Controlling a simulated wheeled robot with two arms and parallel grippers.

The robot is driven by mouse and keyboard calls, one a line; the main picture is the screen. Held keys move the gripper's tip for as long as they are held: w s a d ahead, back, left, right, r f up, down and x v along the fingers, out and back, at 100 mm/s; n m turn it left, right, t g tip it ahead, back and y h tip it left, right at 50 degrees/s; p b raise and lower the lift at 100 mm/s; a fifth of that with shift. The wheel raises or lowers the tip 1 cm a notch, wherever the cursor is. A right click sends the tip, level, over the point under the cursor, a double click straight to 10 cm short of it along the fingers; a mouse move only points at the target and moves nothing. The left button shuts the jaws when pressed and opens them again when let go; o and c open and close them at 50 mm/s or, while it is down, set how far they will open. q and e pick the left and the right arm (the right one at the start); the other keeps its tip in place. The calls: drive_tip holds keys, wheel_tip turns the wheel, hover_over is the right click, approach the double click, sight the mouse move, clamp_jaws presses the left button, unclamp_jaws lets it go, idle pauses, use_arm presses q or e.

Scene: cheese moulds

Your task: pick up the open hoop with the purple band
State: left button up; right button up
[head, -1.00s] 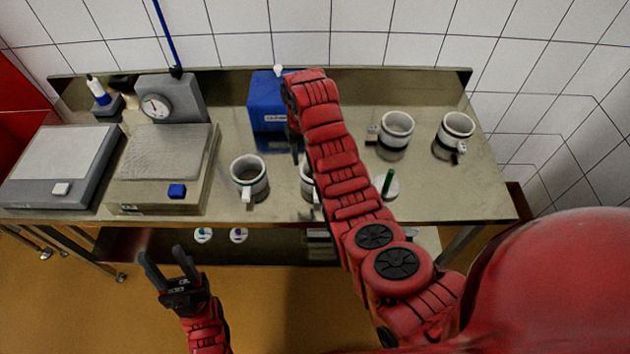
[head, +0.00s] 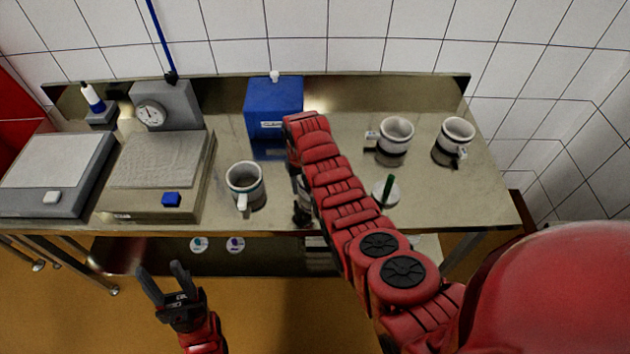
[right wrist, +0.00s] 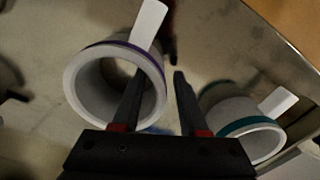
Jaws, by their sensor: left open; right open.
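The open hoop with the purple band (right wrist: 92,58) is white with a flat pale handle and stands at left in the right wrist view. In the head view my right arm hides most of it. My right gripper (right wrist: 157,92) is open; one finger overlaps the hoop's opening and the other shows outside its wall. I cannot tell whether either finger touches it. In the head view the right gripper (head: 302,213) is a dark shape low beside the arm, near the table's front. My left gripper (head: 162,284) is open and empty, in front of the table.
A teal-banded hoop (right wrist: 235,108) stands close beside the right gripper; it also shows in the head view (head: 256,197). Two more hoops (head: 395,146) (head: 452,146) stand at right. A blue box (head: 272,105) is behind; a scale (head: 150,205) is at left.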

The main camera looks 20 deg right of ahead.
drive_tip(key=shift+f, duration=0.95)
clamp_jaws()
idle(0.9)
